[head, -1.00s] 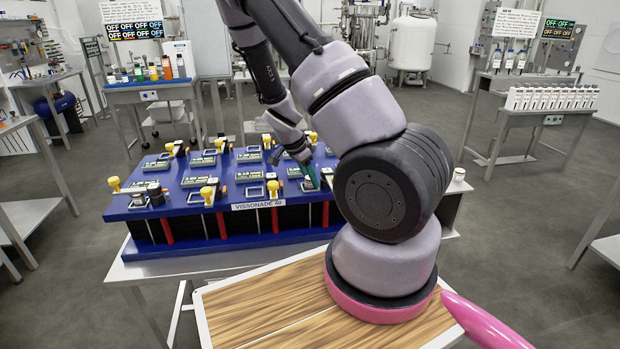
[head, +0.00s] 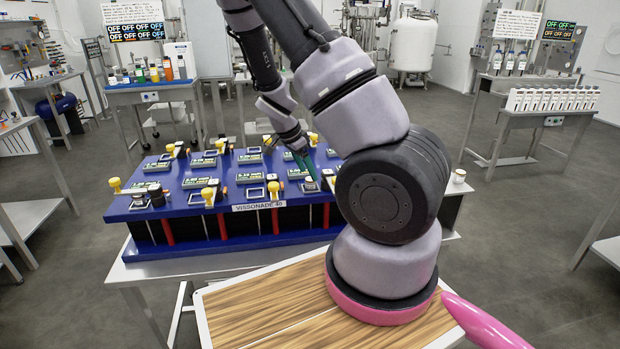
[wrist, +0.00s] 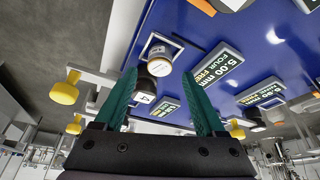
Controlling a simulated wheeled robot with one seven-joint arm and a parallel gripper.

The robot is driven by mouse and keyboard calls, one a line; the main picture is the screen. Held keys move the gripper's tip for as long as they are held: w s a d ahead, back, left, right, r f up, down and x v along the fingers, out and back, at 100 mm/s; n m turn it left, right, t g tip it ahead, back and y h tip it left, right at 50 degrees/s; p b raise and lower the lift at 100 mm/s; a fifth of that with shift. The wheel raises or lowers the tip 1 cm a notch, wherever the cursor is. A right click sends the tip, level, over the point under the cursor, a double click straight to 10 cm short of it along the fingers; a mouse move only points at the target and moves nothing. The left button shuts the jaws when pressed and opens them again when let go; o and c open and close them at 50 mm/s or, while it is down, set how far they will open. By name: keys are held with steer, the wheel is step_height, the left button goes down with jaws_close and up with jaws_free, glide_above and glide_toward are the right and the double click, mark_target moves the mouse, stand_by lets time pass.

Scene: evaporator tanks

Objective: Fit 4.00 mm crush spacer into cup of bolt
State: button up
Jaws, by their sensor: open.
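My gripper (wrist: 160,76) is open, its two green fingers apart with nothing held between them. It also shows in the head view (head: 304,165), above the front right of the blue rack (head: 235,222). In the wrist view, a short pale cylinder with a dark band (wrist: 160,59) sits in a white square frame on the rack, beyond the fingertips. A dark cylinder with a white label (wrist: 146,86) appears beside it, between the fingers. In the head view a small cylinder (head: 310,185) stands just below my fingertips. I cannot tell which piece is the 4.00 mm spacer or the bolt.
A display reading 5.00 mm (wrist: 217,68) is beside the cylinders. Several yellow-knobbed clamps (head: 114,184) and other displays stand on the rack. A small white cup-like object (head: 458,176) stands on the table's right end.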

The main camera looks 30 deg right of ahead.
steer(key=s+a+r+n+t+y, duration=0.1)
steer(key=s+a+r+n+y, duration=0.15)
steer(key=r, duration=0.55)
steer(key=s+a+r+n+t+y, duration=0.1)
steer(key=s+a+r+n+y, duration=0.15)
steer(key=r, duration=0.55)
steer(key=s+a+r+n+t+y, duration=0.1)
steer(key=s+a+r, duration=0.25)
steer(key=r, duration=0.35)
steer(key=s+a+r+n+t, duration=0.3)
steer(key=s+r+n, duration=0.3)
steer(key=s+r, duration=0.5)
steer(key=shift+a+r+n+t+y, duration=0.2)
steer(key=shift+r+n+t+y, duration=0.1)
steer(key=shift+r+n+t, duration=0.1)
steer(key=shift+d, duration=0.1)
